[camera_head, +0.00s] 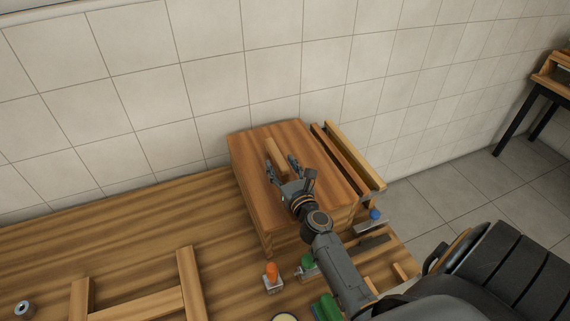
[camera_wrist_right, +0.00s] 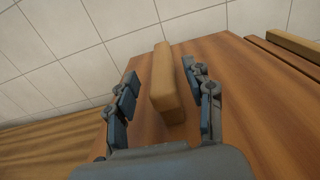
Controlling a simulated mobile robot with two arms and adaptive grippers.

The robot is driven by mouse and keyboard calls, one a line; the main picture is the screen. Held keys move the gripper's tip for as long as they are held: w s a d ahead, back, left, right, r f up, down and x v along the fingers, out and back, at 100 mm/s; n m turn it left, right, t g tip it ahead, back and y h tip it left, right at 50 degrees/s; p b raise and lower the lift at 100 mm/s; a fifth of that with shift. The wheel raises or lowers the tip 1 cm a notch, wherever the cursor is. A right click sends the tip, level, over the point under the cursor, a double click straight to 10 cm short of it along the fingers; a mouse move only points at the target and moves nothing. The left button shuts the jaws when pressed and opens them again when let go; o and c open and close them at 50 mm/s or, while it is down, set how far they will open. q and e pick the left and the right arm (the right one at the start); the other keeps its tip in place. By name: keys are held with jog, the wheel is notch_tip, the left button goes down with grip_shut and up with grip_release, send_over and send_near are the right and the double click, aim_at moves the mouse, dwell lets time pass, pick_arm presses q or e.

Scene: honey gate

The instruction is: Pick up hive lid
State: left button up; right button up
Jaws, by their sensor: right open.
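The hive lid (camera_head: 320,160) is a flat wooden board lying on top of the box-shaped wooden hive (camera_head: 315,224), close to the tiled wall. A light wooden handle block (camera_head: 276,155) stands up on the lid. My right gripper (camera_head: 283,168) is open over the lid, its fingers by the near end of the handle. In the right wrist view the handle (camera_wrist_right: 165,85) lies between the two open fingers (camera_wrist_right: 165,95), with gaps on both sides. The lid (camera_wrist_right: 245,85) fills the surface below. My left gripper is not in view.
Wooden bars (camera_head: 352,160) stand along the hive's right side. On the wooden table (camera_head: 130,225) are an orange-topped item (camera_head: 271,272), green items (camera_head: 326,307), a blue knob (camera_head: 375,214) and a wooden frame (camera_head: 187,275). The table's left part is mostly clear.

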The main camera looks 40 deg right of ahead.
aim_at(276, 152)
jog(key=x, duration=0.5)
jog(key=shift+w+d, duration=0.15)
jog(key=shift+d, duration=0.05)
jog(key=shift+r, duration=0.1)
grip_shut()
jog(key=shift+r, duration=0.1)
